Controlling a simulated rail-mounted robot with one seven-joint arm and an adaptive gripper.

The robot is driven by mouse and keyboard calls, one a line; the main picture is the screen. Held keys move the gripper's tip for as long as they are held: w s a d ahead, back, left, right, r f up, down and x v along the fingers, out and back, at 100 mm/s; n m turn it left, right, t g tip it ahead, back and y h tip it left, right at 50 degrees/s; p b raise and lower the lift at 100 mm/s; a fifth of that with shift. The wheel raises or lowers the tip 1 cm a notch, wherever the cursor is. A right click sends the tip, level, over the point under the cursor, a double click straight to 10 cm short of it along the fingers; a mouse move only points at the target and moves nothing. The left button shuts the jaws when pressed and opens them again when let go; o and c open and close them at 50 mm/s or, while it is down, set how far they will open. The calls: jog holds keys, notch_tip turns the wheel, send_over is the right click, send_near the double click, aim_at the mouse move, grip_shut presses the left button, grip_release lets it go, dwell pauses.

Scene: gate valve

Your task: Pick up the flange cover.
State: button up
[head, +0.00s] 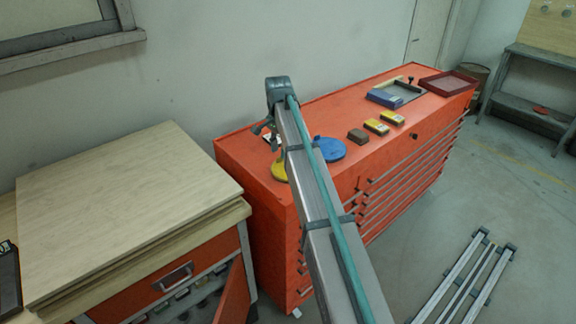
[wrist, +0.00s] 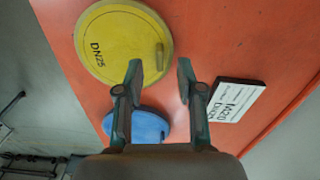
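Two round covers lie flat on the orange cabinet top. The yellow cover (wrist: 112,62), marked DN25 with a small raised grip near its edge, lies ahead of my gripper (wrist: 160,78) and to its left in the wrist view. In the head view the yellow cover (head: 279,174) is partly hidden by my arm. The blue cover (head: 330,149) lies to its right; in the wrist view the blue cover (wrist: 150,124) is partly hidden behind my left finger. My gripper is open, with nothing between its fingers, above the cabinet top.
A white label card (wrist: 238,98) with dark edges, its text partly readable, lies right of my fingers. Along the orange cabinet (head: 235,150) sit a brown block (head: 357,136), yellow boxes (head: 377,126), a blue-grey tray (head: 397,94) and a red tray (head: 449,84). A wooden-topped bench (head: 120,200) stands at left.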

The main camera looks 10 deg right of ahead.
jog(key=shift+f, duration=1.25)
grip_shut()
jog(key=shift+r, duration=0.1)
